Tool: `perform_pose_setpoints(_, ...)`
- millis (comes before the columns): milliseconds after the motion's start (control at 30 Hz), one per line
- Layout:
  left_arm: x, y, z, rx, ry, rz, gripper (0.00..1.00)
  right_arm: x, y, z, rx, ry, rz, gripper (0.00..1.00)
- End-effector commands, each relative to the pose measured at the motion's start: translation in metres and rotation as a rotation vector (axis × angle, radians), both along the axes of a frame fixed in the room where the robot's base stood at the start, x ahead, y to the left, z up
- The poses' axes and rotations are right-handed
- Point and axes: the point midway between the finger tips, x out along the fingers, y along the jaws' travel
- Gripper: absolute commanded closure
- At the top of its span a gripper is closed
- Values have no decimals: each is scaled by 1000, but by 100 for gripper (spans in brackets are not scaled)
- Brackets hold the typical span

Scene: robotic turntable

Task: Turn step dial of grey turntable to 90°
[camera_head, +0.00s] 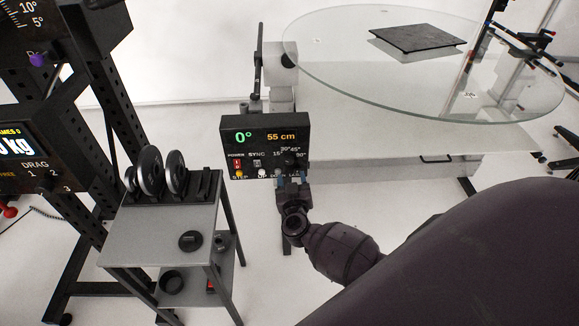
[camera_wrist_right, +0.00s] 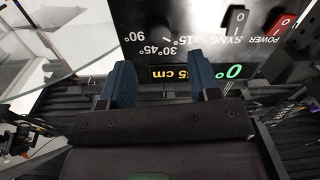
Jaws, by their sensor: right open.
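The black control box (camera_head: 250,126) hangs in front of the turntable and reads 0° and 55 cm. My right gripper (camera_head: 292,180) is at the box's lower right, just below the dial. In the right wrist view, my right gripper (camera_wrist_right: 162,82) is open with two blue fingers apart over the upside-down panel (camera_wrist_right: 160,20); nothing is seen between them. My left gripper is out of view.
The turntable's round glass top (camera_head: 340,45) carries a black square plate (camera_head: 415,38). A small grey cart (camera_head: 150,235) with wheel-like discs stands left of the box. A black rack (camera_head: 95,100) with displays fills the far left. POWER and SYNC switches (camera_wrist_right: 238,18) sit beside the dial marks.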

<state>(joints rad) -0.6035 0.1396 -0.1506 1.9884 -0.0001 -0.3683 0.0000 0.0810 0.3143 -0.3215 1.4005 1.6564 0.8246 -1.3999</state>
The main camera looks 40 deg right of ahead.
Motion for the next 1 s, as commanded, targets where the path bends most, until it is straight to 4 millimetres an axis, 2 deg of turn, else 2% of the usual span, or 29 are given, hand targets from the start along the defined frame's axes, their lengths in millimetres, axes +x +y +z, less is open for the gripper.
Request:
perform_pose_setpoints(200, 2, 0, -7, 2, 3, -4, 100, 31, -18, -2, -3, 2, 1, 44)
perform_pose_setpoints(367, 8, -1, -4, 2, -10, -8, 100, 46, -26, -2, -2, 1, 2, 44)
perform_pose_setpoints(800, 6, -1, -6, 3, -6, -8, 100, 52, -30, 0, 1, 0, 1, 44)
perform_pose_setpoints(1000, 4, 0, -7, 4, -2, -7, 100, 52, -30, 0, 1, 0, 1, 74)
